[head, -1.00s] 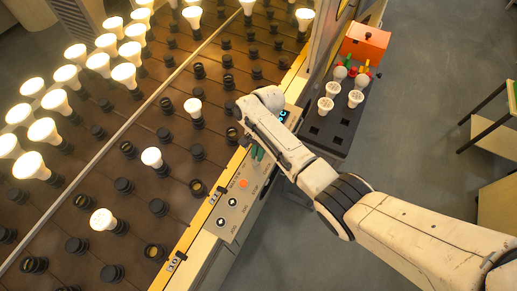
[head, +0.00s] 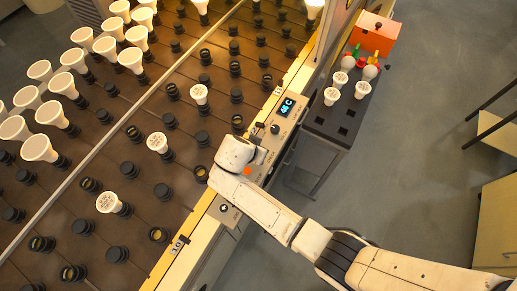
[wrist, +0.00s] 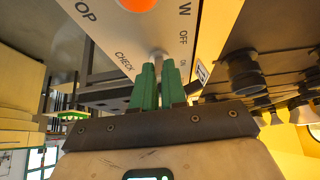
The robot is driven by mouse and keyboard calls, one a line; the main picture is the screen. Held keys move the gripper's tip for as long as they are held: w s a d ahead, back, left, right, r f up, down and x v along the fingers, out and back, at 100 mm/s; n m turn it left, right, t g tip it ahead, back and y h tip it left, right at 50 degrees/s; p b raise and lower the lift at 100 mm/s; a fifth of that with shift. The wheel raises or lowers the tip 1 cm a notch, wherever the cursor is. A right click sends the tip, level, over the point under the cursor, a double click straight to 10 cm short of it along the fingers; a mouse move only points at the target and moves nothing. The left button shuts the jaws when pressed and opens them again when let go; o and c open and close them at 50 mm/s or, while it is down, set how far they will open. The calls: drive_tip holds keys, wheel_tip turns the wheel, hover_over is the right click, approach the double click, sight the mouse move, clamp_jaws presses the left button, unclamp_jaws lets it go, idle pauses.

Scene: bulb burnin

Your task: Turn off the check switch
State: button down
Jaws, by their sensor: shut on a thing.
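The check switch (wrist: 157,54) shows in the wrist view as a pale metal lever beside the printed word CHECK, near the OFF and ON labels. My gripper (wrist: 158,76) has its green fingers shut around the lever. Most of the lever is hidden between them, so I cannot tell which label it leans toward. In the head view my gripper end is over the control panel (head: 229,215), and my wrist hides the switch. The orange button (head: 247,171) shows at the wrist's edge, and also in the wrist view (wrist: 137,4).
The panel's display (head: 287,106) reads 46 C. Left of it is the dark rack (head: 120,165) with several bulbs in sockets. Open floor lies beyond.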

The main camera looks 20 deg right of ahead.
drive_tip(key=shift+s+a+f+t+h+b, duration=0.2)
drive_tip(key=shift+t+h+b, duration=0.15)
drive_tip(key=shift+b, duration=0.25)
drive_tip(key=shift+r, duration=0.1)
drive_tip(key=c, duration=1.2)
unclamp_jaws()
drive_tip(key=v, duration=1)
drive_tip(key=shift+s+a+r+b, duration=0.1)
drive_tip(key=shift+a+r+b, duration=0.1)
drive_tip(key=shift+a+b, duration=0.15)
